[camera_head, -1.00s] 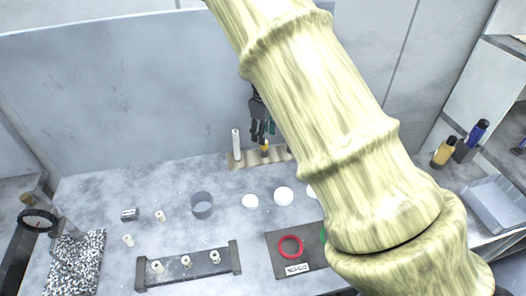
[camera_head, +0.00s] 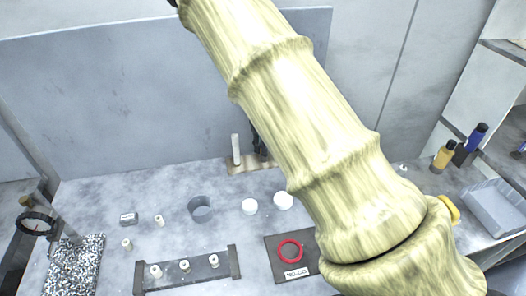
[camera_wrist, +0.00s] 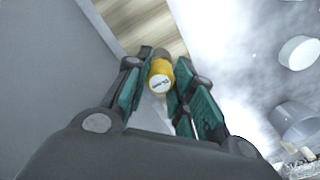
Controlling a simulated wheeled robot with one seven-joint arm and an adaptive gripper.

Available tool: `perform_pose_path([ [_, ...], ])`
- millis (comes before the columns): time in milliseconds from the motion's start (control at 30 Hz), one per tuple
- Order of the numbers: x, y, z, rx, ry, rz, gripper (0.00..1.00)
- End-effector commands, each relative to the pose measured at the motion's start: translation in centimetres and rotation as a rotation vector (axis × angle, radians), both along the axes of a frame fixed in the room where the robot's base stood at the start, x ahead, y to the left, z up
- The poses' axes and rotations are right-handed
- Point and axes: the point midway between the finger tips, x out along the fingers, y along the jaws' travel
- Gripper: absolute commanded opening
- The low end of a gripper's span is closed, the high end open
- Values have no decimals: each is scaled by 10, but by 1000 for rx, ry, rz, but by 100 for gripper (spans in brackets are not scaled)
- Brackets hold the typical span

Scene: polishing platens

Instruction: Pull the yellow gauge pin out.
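The yellow gauge pin (camera_wrist: 160,77) shows its round, marked yellow end to the wrist camera, with a darker grey part beyond it. In the wrist view my gripper (camera_wrist: 163,68) has a finger on each side of the pin, very close to it. I cannot tell whether both pads press on it. The wooden block (camera_wrist: 148,24) lies beyond the fingertips; whether the pin is still seated in it is hidden. In the head view the block (camera_head: 240,167) stands near the back panel. There my arm covers the pin and most of my gripper.
A white upright pin (camera_head: 236,149) stands on the block's left part. White discs (camera_head: 249,207) and a grey cup (camera_head: 201,208) are in front. A dark rack (camera_head: 187,270) and a red ring (camera_head: 290,250) on a dark plate lie nearer. The back panel (camera_head: 150,100) rises close behind.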

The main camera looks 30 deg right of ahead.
Motion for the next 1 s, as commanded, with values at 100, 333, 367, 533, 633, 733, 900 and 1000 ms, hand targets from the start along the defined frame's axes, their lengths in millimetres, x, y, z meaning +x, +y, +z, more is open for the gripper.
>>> perform_pose_path([
  [100,0,0,-2,0,1,0,1],
  [333,0,0,6,-1,2,1,1],
  [367,-1,1,7,-1,2,1,1],
  [533,0,1,13,-1,1,1,1],
  [633,0,0,17,-1,1,0,1],
  [733,0,0,21,-1,1,0,1],
  [900,0,0,28,0,0,0,1],
  [1000,0,0,31,-1,1,1,1],
])
